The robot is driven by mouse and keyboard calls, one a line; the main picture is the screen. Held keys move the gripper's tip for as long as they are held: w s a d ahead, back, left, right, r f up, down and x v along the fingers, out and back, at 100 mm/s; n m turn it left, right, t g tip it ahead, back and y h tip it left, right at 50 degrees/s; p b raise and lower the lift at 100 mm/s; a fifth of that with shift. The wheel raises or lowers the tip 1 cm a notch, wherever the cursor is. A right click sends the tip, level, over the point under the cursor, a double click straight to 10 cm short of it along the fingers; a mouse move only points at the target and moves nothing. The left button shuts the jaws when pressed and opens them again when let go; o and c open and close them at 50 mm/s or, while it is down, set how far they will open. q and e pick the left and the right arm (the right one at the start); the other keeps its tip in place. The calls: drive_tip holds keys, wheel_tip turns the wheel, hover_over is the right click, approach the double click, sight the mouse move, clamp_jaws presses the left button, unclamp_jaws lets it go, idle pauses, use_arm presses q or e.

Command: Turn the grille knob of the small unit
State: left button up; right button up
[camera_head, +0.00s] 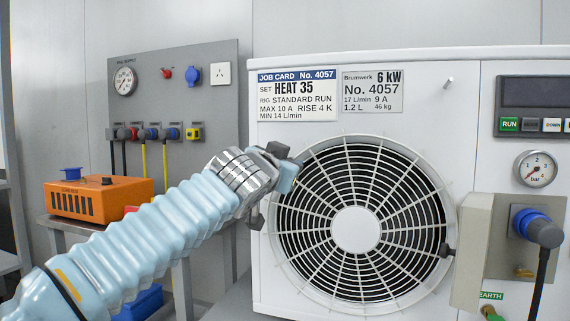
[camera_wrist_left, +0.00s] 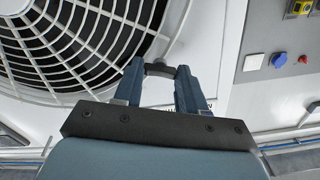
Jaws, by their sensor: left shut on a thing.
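The white unit (camera_head: 400,70) fills the right half of the head view, with a round black-and-white fan grille (camera_head: 400,190) on its front. My left gripper (camera_head: 288,176) is at the upper left rim of the grille. In the left wrist view, its two blue fingers (camera_wrist_left: 160,84) are shut on a dark grille knob (camera_wrist_left: 160,70) at the grille's edge. In the head view, the gripper hides this knob. My right gripper is not in view.
A grey supply panel (camera_head: 215,75) with a gauge and plugs stands at the left. An orange box (camera_head: 98,199) is on a bench below it. A grey box (camera_head: 472,250) and blue connector (camera_head: 540,228) project from the unit's right side.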

use_arm(q)
drive_tip(key=m+p, duration=0.2)
drive_tip(key=m, duration=1)
drive_tip(key=shift+m, duration=0.4)
idle(0.3)
drive_tip(key=o, duration=1.1)
drive_tip(key=shift+c, duration=0.2)
drive_tip(key=b+v, duration=0.3)
drive_tip(key=v, duration=1.1)
